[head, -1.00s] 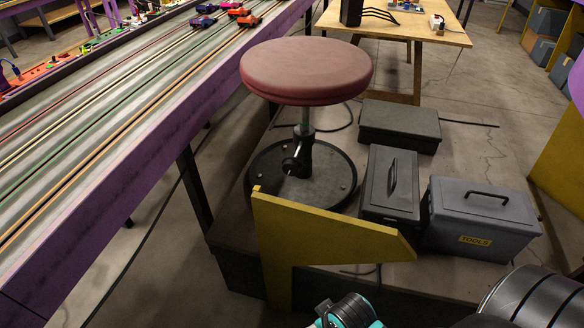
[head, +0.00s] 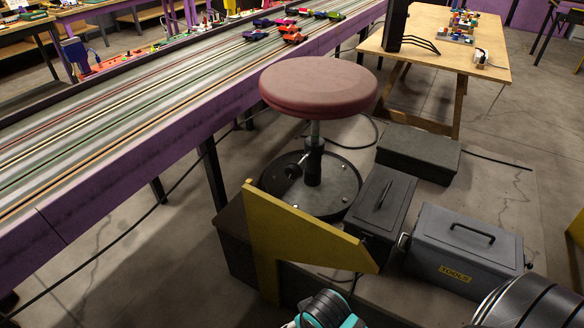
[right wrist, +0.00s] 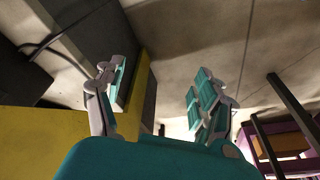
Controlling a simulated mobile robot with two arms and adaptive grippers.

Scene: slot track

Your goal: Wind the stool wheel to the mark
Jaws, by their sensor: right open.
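The stool has a round red padded seat (head: 318,86) on a thin post above a round black base (head: 335,188). My right gripper (right wrist: 160,88) is open and empty in the right wrist view, with teal pads apart. The stool does not show in that view. Part of my right arm shows at the bottom of the head view, short of the stool. My left gripper is not in view.
A yellow bracket (head: 300,238) stands in front of the stool. A grey tool box (head: 466,248) and dark cases (head: 381,205) (head: 418,152) crowd its right side. The purple-sided slot track (head: 110,189) runs along the left. A wooden table (head: 440,50) stands behind.

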